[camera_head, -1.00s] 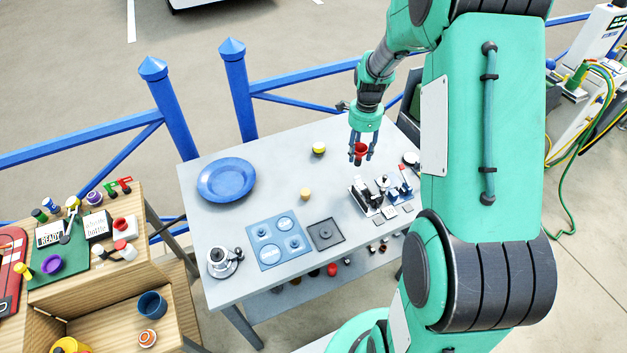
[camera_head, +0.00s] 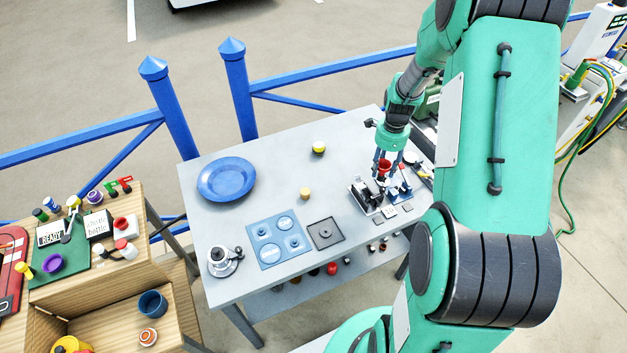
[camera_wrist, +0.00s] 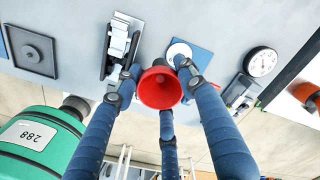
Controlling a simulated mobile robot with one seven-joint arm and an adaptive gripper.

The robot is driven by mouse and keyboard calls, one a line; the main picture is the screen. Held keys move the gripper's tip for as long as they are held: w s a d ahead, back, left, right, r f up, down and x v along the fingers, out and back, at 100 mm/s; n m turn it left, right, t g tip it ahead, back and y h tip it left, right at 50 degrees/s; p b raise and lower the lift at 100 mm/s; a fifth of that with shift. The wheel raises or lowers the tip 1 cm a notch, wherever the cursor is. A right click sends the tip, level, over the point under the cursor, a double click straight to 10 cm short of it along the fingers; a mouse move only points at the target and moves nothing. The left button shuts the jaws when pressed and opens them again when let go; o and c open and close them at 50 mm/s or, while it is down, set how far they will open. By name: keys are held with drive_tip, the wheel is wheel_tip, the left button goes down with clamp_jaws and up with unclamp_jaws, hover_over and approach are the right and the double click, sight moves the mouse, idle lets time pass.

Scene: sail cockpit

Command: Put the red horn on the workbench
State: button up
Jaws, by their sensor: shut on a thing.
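The red horn (camera_wrist: 160,88) is gripped between the blue fingers of my gripper (camera_wrist: 163,82), its wide round mouth facing the wrist camera. In the head view the red horn (camera_head: 384,167) shows between the fingertips of my gripper (camera_head: 386,165), over the right part of the grey workbench (camera_head: 275,210). My gripper points down, close above the small black and silver devices there. I cannot tell whether the horn's lower end touches anything, as that end is hidden.
A black and silver device (camera_head: 364,196) stands just left of my gripper, and a round gauge (camera_wrist: 262,62) lies to the right in the wrist view. A blue plate (camera_head: 227,180), yellow item (camera_head: 318,147) and blue tray (camera_head: 279,240) are on the bench. Its middle is mostly clear.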

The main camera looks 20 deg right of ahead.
drive_tip(key=shift+w+d, duration=0.1)
drive_tip(key=shift+w, duration=0.05)
drive_tip(key=w+d, duration=0.4)
drive_tip(key=w, duration=0.2)
drive_tip(key=w+d+f+b, duration=0.1)
drive_tip(key=w+d, duration=0.3)
drive_tip(key=w, duration=0.3)
drive_tip(key=shift+w+f+b, duration=0.25)
drive_tip(key=shift+w+b, duration=0.05)
drive_tip(key=shift+f+b, duration=0.35)
drive_tip(key=shift+f, duration=1.4)
drive_tip(key=shift+f, duration=0.15)
drive_tip(key=o, duration=1.2)
drive_tip(key=shift+o, duration=0.2)
